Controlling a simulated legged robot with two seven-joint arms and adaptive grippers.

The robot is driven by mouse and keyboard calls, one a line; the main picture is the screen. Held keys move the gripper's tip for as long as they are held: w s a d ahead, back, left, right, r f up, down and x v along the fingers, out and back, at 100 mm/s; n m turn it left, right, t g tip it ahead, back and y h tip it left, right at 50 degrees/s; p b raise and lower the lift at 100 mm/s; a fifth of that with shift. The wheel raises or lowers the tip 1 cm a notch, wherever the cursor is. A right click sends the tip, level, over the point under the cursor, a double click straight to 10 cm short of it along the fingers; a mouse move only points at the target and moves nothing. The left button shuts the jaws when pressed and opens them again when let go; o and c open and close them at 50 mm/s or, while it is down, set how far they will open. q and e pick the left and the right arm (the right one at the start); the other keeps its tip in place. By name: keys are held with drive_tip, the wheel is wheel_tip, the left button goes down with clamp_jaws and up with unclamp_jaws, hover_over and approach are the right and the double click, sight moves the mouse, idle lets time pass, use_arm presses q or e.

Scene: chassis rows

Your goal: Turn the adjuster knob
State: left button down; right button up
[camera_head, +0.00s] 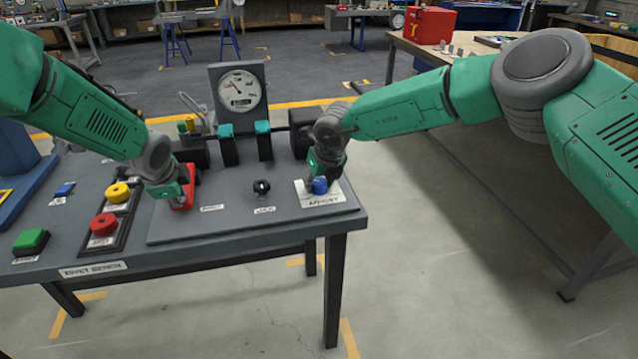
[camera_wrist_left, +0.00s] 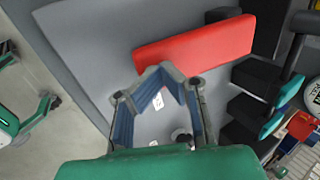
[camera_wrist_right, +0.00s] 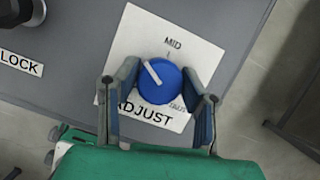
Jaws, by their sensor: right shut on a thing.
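The blue adjuster knob (camera_head: 320,186) sits on a white plate marked ADJUST (camera_wrist_right: 145,30), at the right front of the bench panel. My right gripper (camera_head: 322,176) comes down over it. In the right wrist view the fingers stand on either side of the blue knob (camera_wrist_right: 158,82). The knob's white pointer line points up and left, left of the MID mark. My left gripper (camera_wrist_left: 166,74) has its fingertips together and looks empty. It is over the panel beside a red bar (camera_wrist_left: 195,50). In the head view, the left gripper is in front of the red bar.
A gauge (camera_head: 241,88) stands behind the panel. A black LOCK knob (camera_head: 261,187) is left of the adjuster. Red (camera_head: 103,224), yellow (camera_head: 117,193) and green (camera_head: 31,240) buttons are on the bench's left.

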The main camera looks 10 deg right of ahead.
drive_tip(key=m+h, duration=0.1)
drive_tip(key=m, duration=0.2)
drive_tip(key=m+h, duration=0.1)
drive_tip(key=m, duration=0.2)
drive_tip(key=shift+w+r+m+h, duration=0.15)
drive_tip(key=shift+m+h, duration=0.15)
drive_tip(key=m+h, duration=0.1)
drive_tip(key=m, duration=0.1)
drive_tip(key=m+g, duration=0.1)
drive_tip(key=m, duration=0.2)
drive_tip(key=shift+d+h, duration=0.1)
drive_tip(key=shift+h, duration=0.3)
drive_tip(key=shift+r+m, duration=0.1)
drive_tip(key=shift+m, duration=0.3)
drive_tip(key=o, duration=1.1)
drive_tip(key=shift+o, duration=0.2)
drive_tip(key=shift+f, duration=0.2)
drive_tip(key=shift+r, duration=0.1)
drive_tip(key=v, duration=1.1)
drive_tip(key=shift+a+r, duration=0.25)
drive_tip(key=shift+r, duration=0.15)
